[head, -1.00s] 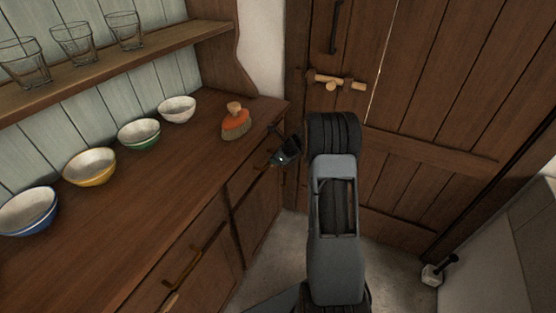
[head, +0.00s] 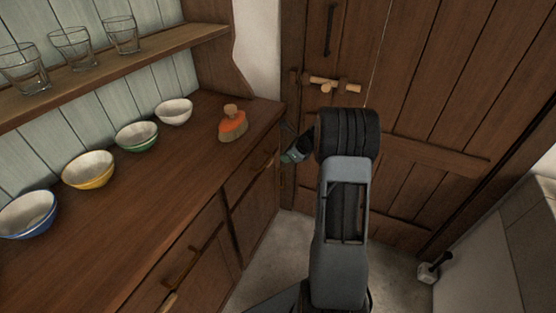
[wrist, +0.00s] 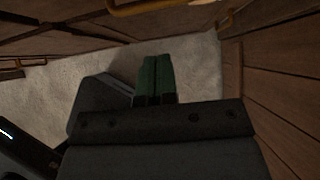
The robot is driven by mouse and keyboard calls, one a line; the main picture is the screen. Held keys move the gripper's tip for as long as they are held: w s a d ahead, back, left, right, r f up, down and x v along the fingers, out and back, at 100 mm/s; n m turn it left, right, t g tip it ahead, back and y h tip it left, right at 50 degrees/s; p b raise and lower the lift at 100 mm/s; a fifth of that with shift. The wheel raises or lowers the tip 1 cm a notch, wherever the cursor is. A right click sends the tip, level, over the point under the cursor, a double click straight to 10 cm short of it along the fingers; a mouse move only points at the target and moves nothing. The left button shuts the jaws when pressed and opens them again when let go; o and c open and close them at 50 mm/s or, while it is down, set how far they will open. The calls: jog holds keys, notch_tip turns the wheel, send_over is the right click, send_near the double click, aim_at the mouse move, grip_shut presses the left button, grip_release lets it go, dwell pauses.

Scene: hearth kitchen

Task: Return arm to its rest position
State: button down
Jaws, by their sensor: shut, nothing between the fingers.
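My gripper (head: 291,156) shows in the head view at the right end of the wooden counter, beside its front edge and left of my dark arm joint. It is small there and partly hidden by my arm. In the wrist view its two green fingers (wrist: 157,78) lie side by side, closed with nothing between them. Pale floor shows beyond the fingertips.
Glasses stand on the shelf (head: 110,72) above. Drawers with handles (head: 190,265) face the floor. A wooden door (head: 430,120) with a latch (head: 333,84) stands behind my arm. A mallet-like object (head: 433,268) is at lower right.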

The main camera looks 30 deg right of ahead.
jog(key=shift+v, duration=2.75)
jog(key=s+a+n+g+p, duration=0.2)
jog(key=s+a+n+g, duration=0.25)
jog(key=s+n, duration=0.6)
jog(key=s+a+r+n+t+h+p, duration=0.1)
jog(key=s+a+r+n+h+p, duration=0.1)
jog(key=s+a+r+n, duration=0.4)
jog(key=s+a+r+n+t+h+p, duration=0.1)
jog(key=s+a+r+n+h+p, duration=0.1)
jog(key=s+a+r+n+p, duration=0.3)
jog(key=s+a+r+n, duration=0.1)
jog(key=a+r+n, duration=0.3)
jog(key=r+n, duration=0.2)
jog(key=shift+a+r+n+h, duration=0.15)
jog(key=shift+r+n+h, duration=0.2)
jog(key=shift+n, duration=0.2)
